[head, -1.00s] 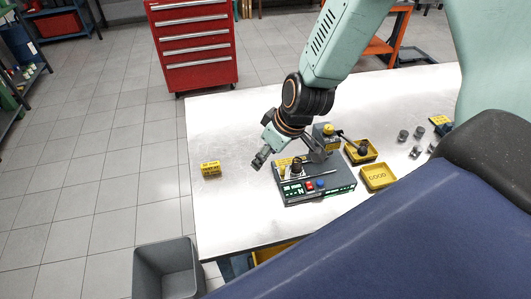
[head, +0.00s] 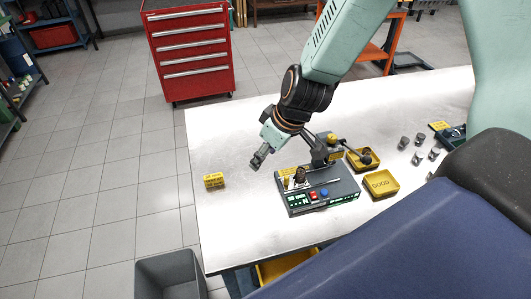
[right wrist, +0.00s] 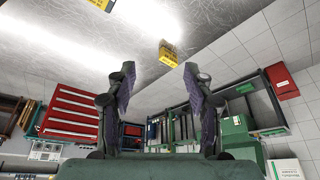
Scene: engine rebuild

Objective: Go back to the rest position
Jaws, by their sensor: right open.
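My right gripper (head: 258,160) hangs over the white table (head: 235,225) in the head view, just left of and behind a grey test device with a green front panel (head: 320,195). Its arm comes in from the upper right. The right wrist view shows both fingers (right wrist: 160,88) spread apart with nothing between them. A small yellow block (head: 214,181) sits on the table to the left of the gripper, apart from it; a yellow block also shows beyond the fingertips in the right wrist view (right wrist: 169,50). My left gripper is not in view.
A yellow tray marked GOOD (head: 381,185) and another yellow tray (head: 368,163) stand right of the device. Several small metal cylinders (head: 419,139) stand farther right. A grey bin (head: 168,272) is on the floor by the table; a red drawer cabinet (head: 190,50) stands behind. The table's left part is mostly clear.

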